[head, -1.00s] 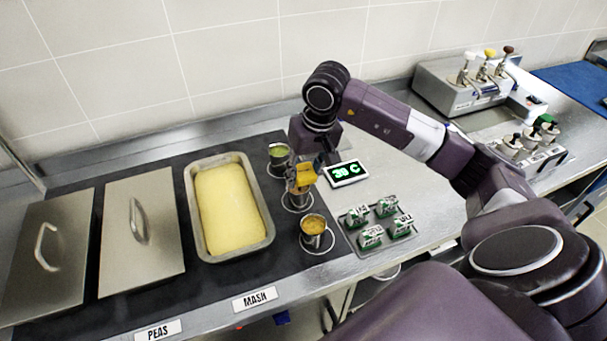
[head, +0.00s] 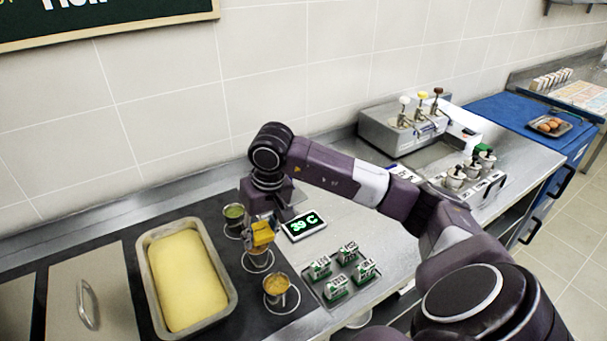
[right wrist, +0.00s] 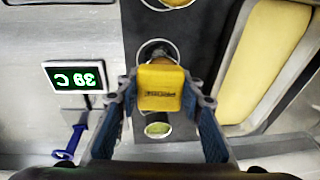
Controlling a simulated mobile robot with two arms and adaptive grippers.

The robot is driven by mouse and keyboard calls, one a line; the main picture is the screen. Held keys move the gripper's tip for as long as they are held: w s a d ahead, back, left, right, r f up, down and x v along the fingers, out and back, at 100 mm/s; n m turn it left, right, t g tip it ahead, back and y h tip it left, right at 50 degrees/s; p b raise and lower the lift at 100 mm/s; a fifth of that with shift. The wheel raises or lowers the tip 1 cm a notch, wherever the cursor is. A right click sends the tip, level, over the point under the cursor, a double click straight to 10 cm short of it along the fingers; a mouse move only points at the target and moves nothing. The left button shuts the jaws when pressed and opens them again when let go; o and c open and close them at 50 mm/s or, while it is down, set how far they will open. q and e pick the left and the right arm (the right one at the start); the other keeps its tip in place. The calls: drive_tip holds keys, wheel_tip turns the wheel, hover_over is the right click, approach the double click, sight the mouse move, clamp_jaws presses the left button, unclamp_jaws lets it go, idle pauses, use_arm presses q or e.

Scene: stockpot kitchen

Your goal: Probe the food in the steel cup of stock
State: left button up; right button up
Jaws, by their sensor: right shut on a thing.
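My right gripper (head: 264,226) is shut on a yellow probe thermometer (right wrist: 160,88), whose body sits between the two fingers. The probe is over the middle steel cup (head: 258,262), which it largely covers; I cannot see its tip or how deep it reaches. A steel cup with green food (head: 233,213) stands behind, and a steel cup with orange-yellow food (head: 277,287) stands in front. Which cup holds stock is not readable. A green-lit display (head: 304,225) beside the cups reads about 39 C. My left gripper is not in view.
A pan of yellow mash (head: 143,262) is left of the cups, with a steel lid (head: 100,282) beyond it. A tray of small green-and-white cartons (head: 349,302) is at the right. A pump dispenser (head: 385,128) stands farther back. Bare counter lies behind the cartons.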

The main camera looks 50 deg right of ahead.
drive_tip(key=shift+r, duration=0.15)
drive_tip(key=shift+r+p, duration=2.5)
drive_tip(key=shift+r, duration=1.8)
drive_tip(key=shift+w, duration=0.15)
